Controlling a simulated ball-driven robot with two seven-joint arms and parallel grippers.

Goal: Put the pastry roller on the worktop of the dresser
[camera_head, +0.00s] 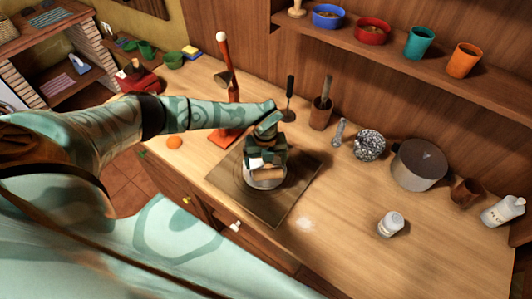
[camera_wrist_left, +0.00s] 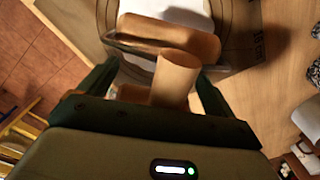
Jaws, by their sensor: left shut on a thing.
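My left gripper (camera_head: 266,160) is shut on the pastry roller, over the middle of the worktop. The pastry roller (camera_wrist_left: 172,38) is light wood. Its handle stands between the fingers of my left gripper (camera_wrist_left: 160,100) in the left wrist view, with the wider roller part beyond. In the head view only a bit of wood (camera_head: 268,173) shows under the gripper. A white round thing (camera_head: 264,185) lies beneath it on a dark square board (camera_head: 230,190). I cannot tell whether the roller touches it. The dresser worktop (camera_head: 335,225) is pale wood. My right gripper is out of view.
An orange fruit (camera_head: 174,142) lies left.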

